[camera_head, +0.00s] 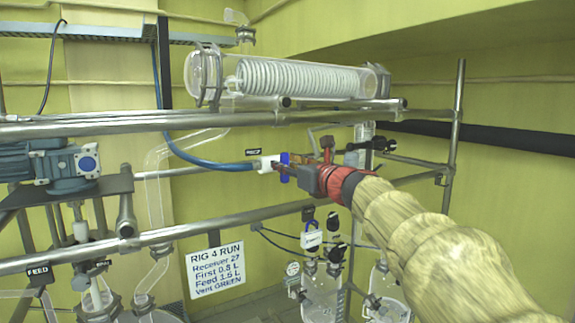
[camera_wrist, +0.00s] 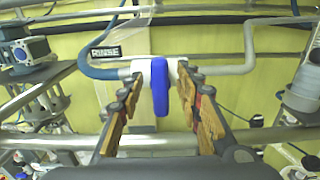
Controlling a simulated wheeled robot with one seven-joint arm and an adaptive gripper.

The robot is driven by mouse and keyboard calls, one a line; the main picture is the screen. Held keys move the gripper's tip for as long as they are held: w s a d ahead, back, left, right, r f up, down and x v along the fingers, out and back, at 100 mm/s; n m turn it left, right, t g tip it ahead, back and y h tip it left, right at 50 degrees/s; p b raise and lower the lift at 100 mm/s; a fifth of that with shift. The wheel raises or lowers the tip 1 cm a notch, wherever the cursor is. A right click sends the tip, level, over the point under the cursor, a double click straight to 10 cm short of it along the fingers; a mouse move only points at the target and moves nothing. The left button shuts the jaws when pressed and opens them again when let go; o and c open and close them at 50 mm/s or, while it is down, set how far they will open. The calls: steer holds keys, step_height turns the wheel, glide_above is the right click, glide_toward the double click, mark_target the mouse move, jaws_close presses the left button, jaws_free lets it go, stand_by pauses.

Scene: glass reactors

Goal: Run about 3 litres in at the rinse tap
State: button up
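The rinse tap is a white valve body (camera_head: 266,162) with a blue handle (camera_head: 285,167), on a blue hose below the upper rail. In the wrist view the blue handle (camera_wrist: 160,86) stands upright in the picture, across the run of the white body (camera_wrist: 140,68). A black RINSE label (camera_wrist: 105,52) is just left of it. My gripper (camera_wrist: 160,74) is open, with one finger on each side of the handle and a visible gap on both sides. In the head view my gripper (camera_head: 281,171) reaches the tap from the right; its fingers partly hide the handle.
A glass coil condenser (camera_head: 300,78) lies above the upper rail (camera_head: 150,122). A blue motor (camera_head: 62,165) stands left. A sign (camera_head: 215,273) reads RIG 4 RUN, with First 0.5 L and Feed 1.5 L. Glass vessels (camera_head: 322,290) stand below; a metal post (camera_head: 455,140) is right.

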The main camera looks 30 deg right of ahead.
steer(key=shift+c, duration=0.8)
steer(key=c, duration=0.7)
jaws_close()
steer(key=n+b, duration=0.3)
steer(key=b, duration=0.1)
steer(key=n+b, duration=0.2)
steer(key=shift+a+f+n, duration=0.15)
steer(key=shift+a+n, duration=0.1)
steer(key=shift+n, duration=0.05)
steer(key=o, duration=0.9)
jaws_free()
steer(key=shift+c, duration=0.2)
steer(key=shift+s, duration=0.1)
